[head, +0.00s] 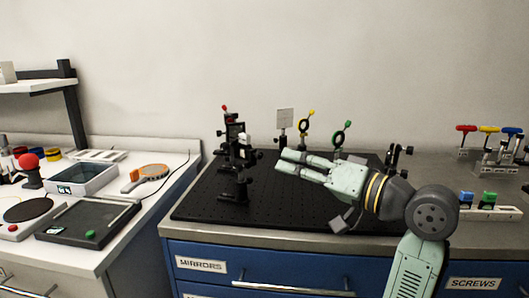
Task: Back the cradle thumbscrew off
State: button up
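A black optical mount (236,140) with a red-tipped knob (224,108) stands at the left back of the black breadboard (205,207). A lower black holder (234,188) stands in front of it. The cradle thumbscrew is too small for me to pick out on these mounts. My gripper (281,160) reaches left over the breadboard, to the right of both mounts and apart from them. Its two pale green fingers are spread with a gap between them, and nothing shows in it. My wrist and forearm hide part of the board's right side.
A white card (285,119), a yellow ring mount (305,124) and a green ring mount (341,135) stand behind my gripper. A black mount (394,158) stands right of them. The board's front left is clear.

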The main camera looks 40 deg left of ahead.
aim_at(261, 155)
jog(key=a+p, duration=0.2)
jog(key=a, duration=0.6)
jog(key=shift+w+a, duration=0.15)
jog(key=shift+a, duration=0.15)
jog(key=shift+c, duration=0.5)
grip_shut()
